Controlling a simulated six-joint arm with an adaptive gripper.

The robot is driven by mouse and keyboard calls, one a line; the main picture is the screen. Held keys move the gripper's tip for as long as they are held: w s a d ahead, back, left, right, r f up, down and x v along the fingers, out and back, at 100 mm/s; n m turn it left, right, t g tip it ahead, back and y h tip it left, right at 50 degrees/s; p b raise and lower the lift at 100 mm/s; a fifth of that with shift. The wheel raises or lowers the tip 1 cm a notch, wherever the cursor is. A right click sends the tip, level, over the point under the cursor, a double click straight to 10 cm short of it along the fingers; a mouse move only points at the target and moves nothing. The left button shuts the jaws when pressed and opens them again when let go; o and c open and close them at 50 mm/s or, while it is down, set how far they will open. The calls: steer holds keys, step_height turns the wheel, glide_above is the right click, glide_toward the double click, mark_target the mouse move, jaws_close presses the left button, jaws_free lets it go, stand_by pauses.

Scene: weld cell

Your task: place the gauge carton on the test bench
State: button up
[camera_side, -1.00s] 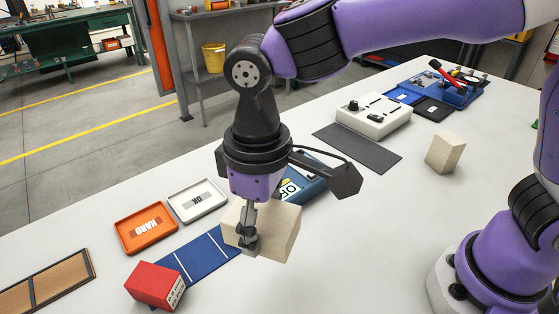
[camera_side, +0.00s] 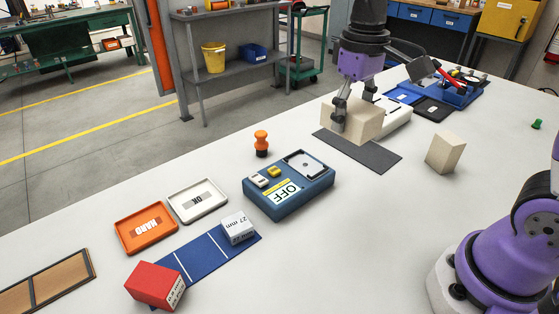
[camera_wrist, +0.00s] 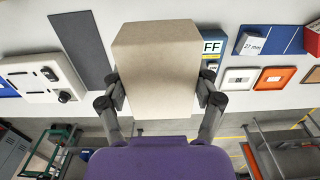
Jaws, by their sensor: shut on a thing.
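My gripper (camera_side: 340,118) is shut on a plain beige carton (camera_side: 364,121), with one finger on each side of it. In the wrist view the carton (camera_wrist: 155,65) fills the middle between the fingers (camera_wrist: 160,100). In the side view the carton overlaps the dark grey mat (camera_side: 375,157) and hides part of the white device (camera_side: 400,120) behind it. In the wrist view the mat (camera_wrist: 80,45) lies left of the carton, which looks held above the table. No label marks the test bench. A second beige block (camera_side: 445,152) stands right of the mat.
A blue OFF unit (camera_side: 290,190) and an orange-topped knob (camera_side: 261,143) stand left of the mat. A white 27 mm box (camera_side: 238,228), a red box (camera_side: 154,285), and white (camera_side: 197,201) and orange (camera_side: 146,228) trays are further left.

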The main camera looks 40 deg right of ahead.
steer(key=a+f+n, duration=0.3)
steer(key=a, duration=1)
steer(key=n, duration=0.4)
glide_above(257, 313)
step_height(257, 313, down, 4)
steer(key=shift+f, duration=0.2)
step_height(257, 313, down, 10)
steer(key=shift+r, duration=0.2)
steer(key=shift+f, duration=0.15)
steer(key=o, duration=1.3)
steer(key=shift+o, duration=0.2)
